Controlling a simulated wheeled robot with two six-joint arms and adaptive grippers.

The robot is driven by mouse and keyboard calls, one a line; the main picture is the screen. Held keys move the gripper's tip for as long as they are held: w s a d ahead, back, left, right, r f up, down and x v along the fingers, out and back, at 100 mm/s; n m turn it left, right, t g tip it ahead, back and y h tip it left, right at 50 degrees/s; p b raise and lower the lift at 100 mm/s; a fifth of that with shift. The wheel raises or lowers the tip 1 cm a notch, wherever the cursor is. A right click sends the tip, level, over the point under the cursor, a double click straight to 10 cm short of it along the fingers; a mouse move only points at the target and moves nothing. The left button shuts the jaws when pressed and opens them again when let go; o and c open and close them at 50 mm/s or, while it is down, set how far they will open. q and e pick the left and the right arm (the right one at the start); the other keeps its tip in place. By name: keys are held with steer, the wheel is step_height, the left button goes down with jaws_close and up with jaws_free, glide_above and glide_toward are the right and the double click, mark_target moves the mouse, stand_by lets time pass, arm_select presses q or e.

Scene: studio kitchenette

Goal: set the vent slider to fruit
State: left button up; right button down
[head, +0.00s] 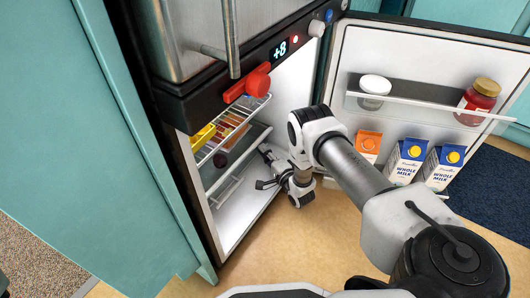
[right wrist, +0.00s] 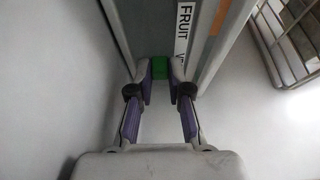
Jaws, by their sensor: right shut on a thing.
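The vent slider's green knob (right wrist: 160,68) shows in the right wrist view between the fingertips of my right gripper (right wrist: 160,88), which is shut on it. It sits at the near, lower end of a grey strip, beside the partly hidden end of the white label (right wrist: 183,28). The label reads FRUIT farther up, and a letter like V shows nearer the fingers. In the head view my right gripper (head: 263,168) reaches into the lower fridge compartment; the slider is hidden there. My left gripper is not in view.
The fridge door (head: 430,70) stands open on the right, with milk cartons (head: 405,160), an orange carton (head: 367,145) and jars on it. A wire shelf (head: 228,132) with food is above left of the gripper. A red handle (head: 247,84) juts out above.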

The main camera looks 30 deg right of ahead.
mark_target(251, 156)
steer(key=a, duration=0.1)
steer(key=s+a+p, duration=0.1)
steer(key=a, duration=0.1)
steer(key=s+a, duration=0.1)
steer(key=shift+a+p, duration=0.3)
steer(key=shift+p, duration=0.05)
steer(key=c, duration=1.4)
jaws_free()
steer(key=shift+a, duration=0.1)
steer(key=shift+o, duration=0.2)
steer(key=s, duration=0.7)
steer(key=shift+s, duration=0.25)
